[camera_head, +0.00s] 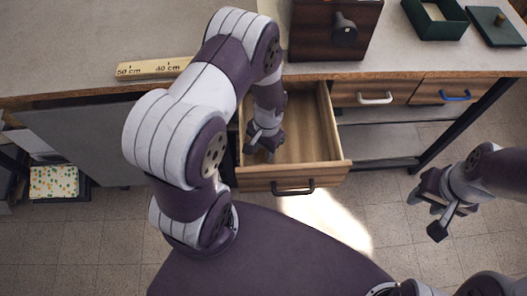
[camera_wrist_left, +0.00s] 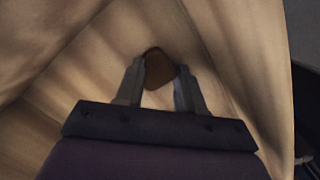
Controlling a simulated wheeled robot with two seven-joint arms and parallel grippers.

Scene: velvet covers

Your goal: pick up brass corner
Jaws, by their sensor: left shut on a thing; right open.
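An open wooden drawer (camera_head: 313,120) sticks out from under the worktop. My left gripper (camera_head: 260,150) reaches down inside it, near its left front part. In the left wrist view, a small brown piece, which looks like the brass corner (camera_wrist_left: 158,64), sits between the fingertips of my left gripper (camera_wrist_left: 160,82). The fingers are shut on it, close to the drawer's inner surfaces. In the head view the piece is hidden by the gripper. My right gripper (camera_head: 425,214) is open and empty, out over the floor to the right.
A dark wooden box with a knob (camera_head: 310,35) stands on the worktop (camera_head: 80,40) behind the drawer. A ruler (camera_head: 150,69) lies at left. A green open box (camera_head: 430,32) and a green lid (camera_head: 490,35) are at right. Shut drawers (camera_head: 395,91) sit beside the open one.

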